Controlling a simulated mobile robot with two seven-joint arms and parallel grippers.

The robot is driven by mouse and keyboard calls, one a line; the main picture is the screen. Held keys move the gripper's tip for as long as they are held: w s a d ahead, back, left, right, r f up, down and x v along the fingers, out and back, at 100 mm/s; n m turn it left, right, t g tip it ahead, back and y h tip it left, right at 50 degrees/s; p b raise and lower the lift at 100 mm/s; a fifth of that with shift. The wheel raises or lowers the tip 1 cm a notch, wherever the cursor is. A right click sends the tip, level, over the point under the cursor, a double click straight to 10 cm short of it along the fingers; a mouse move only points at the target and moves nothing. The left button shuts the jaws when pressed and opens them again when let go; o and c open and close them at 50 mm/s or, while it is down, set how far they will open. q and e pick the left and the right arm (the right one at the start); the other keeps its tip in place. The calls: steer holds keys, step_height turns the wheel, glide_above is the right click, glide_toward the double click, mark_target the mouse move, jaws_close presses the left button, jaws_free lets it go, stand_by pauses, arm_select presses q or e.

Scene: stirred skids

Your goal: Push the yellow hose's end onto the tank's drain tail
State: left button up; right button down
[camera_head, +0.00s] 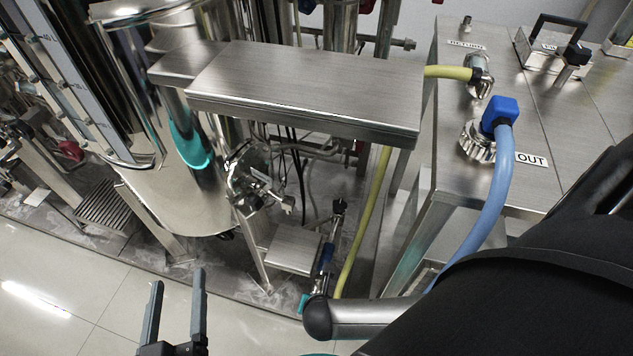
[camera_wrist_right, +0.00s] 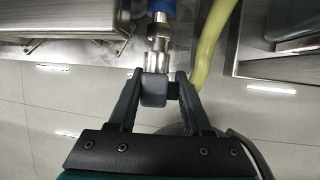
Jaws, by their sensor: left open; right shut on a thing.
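The steel tank (camera_head: 185,195) stands at left in the head view. A drain valve with a blue part (camera_head: 326,258) sits low beside it. In the right wrist view, a ribbed metal drain tail (camera_wrist_right: 155,60) points toward my right gripper (camera_wrist_right: 156,88), which is shut on a grey block, apparently the hose's end (camera_wrist_right: 153,91). The block meets the tail's tip; I cannot tell whether it is pushed over it. The yellow hose (camera_head: 364,220) hangs right of the valve; its lower run is hidden behind my right arm and finger. My left gripper (camera_head: 176,305) is open and empty.
A steel shelf (camera_head: 310,85) overhangs the valve area. At right, a steel cabinet (camera_head: 548,100) carries a blue hose (camera_head: 490,205) at the port labelled OUT. Tank legs and a small steel plate (camera_head: 293,248) are near the valve. The floor at lower left is clear.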

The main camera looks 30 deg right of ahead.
steer(key=shift+w+d, duration=0.5)
steer(key=shift+d, duration=0.1)
stand_by(0.8)
jaws_free()
stand_by(0.5)
steer(key=shift+a, duration=0.1)
stand_by(0.4)
